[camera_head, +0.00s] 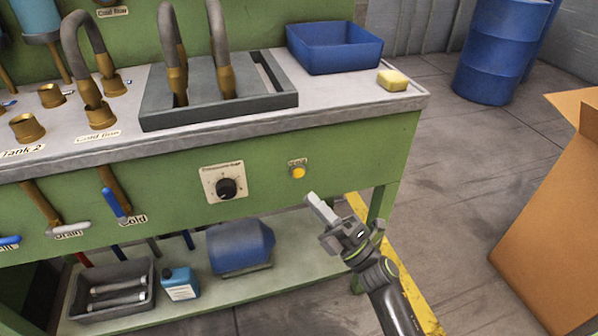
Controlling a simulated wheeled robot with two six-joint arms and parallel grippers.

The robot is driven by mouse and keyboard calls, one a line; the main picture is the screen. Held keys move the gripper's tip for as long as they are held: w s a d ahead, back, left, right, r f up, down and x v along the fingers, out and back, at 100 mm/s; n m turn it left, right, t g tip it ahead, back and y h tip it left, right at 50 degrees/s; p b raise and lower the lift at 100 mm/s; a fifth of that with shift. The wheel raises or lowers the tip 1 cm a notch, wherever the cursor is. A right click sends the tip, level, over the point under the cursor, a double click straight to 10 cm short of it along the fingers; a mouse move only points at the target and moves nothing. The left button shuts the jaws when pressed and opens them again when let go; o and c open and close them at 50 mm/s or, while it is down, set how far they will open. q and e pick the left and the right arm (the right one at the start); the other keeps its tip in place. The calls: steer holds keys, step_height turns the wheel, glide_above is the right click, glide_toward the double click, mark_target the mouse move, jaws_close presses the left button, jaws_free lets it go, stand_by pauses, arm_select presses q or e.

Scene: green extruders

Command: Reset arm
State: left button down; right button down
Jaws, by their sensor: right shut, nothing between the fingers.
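My right gripper (322,212) is in the lower middle of the head view, its arm coming up from the bottom right. It is shut and empty. Its fingertips are in front of the green machine (270,180), a little below and right of a yellow button (298,172) on the front panel. I cannot tell how far the tips are from the panel. My left gripper is not in view.
On the machine's top are a grey tray (150,120) with bent pipes, a blue bin (335,50) and a yellow sponge (392,80). A black dial (227,188) is left of the button. A cardboard box (550,210) stands right. Blue barrels (500,50) stand behind.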

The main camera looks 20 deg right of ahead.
stand_by(0.6)
